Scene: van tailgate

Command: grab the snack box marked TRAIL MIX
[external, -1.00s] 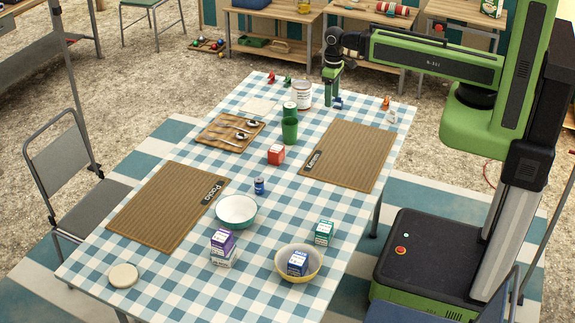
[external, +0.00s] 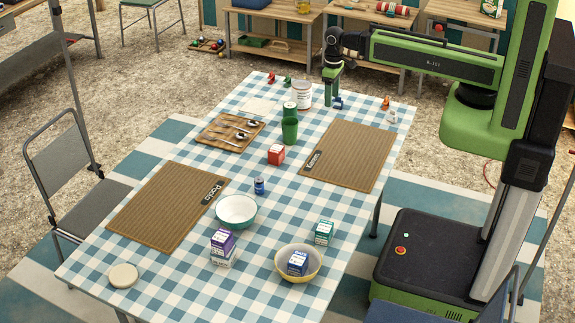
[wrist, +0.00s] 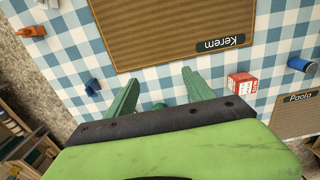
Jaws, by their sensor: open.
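Several small snack boxes stand on the checked table, with print too small to read, so I cannot tell which is TRAIL MIX. A purple box (external: 222,241) is stacked on a white box (external: 223,258). A teal-and-white box (external: 324,232) stands right of them. A blue box (external: 297,262) sits in a yellow bowl (external: 283,275). A red box (external: 276,154) stands mid-table and also shows right of my gripper in the wrist view (wrist: 242,83). My gripper (external: 332,101) hangs over the table's far end, open and empty, fingers apart in the wrist view (wrist: 160,77).
A green cup (external: 289,131), a green can (external: 290,109) and a white tub (external: 304,95) stand left of my gripper. Placemats marked Kerem (external: 352,153) and Paola (external: 160,207) lie flat. A white bowl (external: 236,210) and a blue can (external: 259,186) are mid-table.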

